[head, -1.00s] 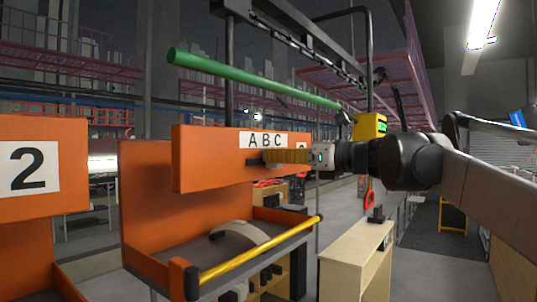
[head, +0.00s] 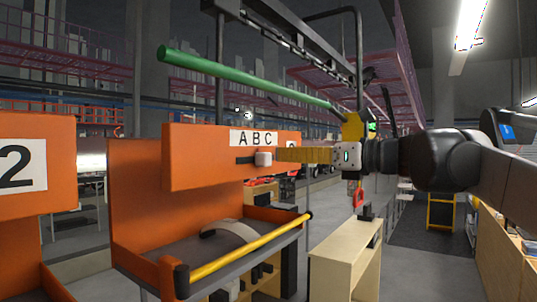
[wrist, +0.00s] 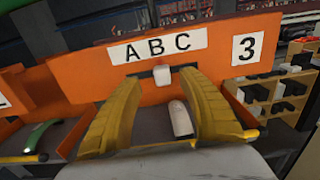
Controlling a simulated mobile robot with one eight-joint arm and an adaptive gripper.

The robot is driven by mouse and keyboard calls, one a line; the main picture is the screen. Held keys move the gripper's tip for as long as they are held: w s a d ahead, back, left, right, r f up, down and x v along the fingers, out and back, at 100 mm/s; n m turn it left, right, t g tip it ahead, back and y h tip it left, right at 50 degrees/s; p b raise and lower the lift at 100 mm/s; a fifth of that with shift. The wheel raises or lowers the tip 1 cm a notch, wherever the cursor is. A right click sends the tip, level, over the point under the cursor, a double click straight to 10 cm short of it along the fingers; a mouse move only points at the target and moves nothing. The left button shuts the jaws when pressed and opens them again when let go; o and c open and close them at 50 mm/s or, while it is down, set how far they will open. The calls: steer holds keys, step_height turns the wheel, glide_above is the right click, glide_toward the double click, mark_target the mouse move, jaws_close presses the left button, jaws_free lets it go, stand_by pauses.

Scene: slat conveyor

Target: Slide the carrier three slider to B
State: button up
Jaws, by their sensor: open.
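The orange panel of carrier three (head: 210,172) bears an ABC label (head: 254,138) above a dark slot. The slider's white knob (head: 263,158) sticks out of this slot. In the wrist view the knob (wrist: 162,75) sits below the letter B; in the head view it looks nearer C, seen at a slant. My gripper (head: 278,155) is open, its yellow fingers pointing at the panel just off the knob. In the wrist view the fingers (wrist: 163,82) flank the knob on both sides, with gaps, and touch nothing.
The carrier's tray has a yellow bar (head: 250,247) along its front and a grey curved part (head: 235,232) inside. The carrier marked 2 (head: 35,165) is at the left. A wooden shelf (head: 345,255) stands below my arm. A green tube (head: 240,75) runs overhead.

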steer(key=shift+v, duration=2.3)
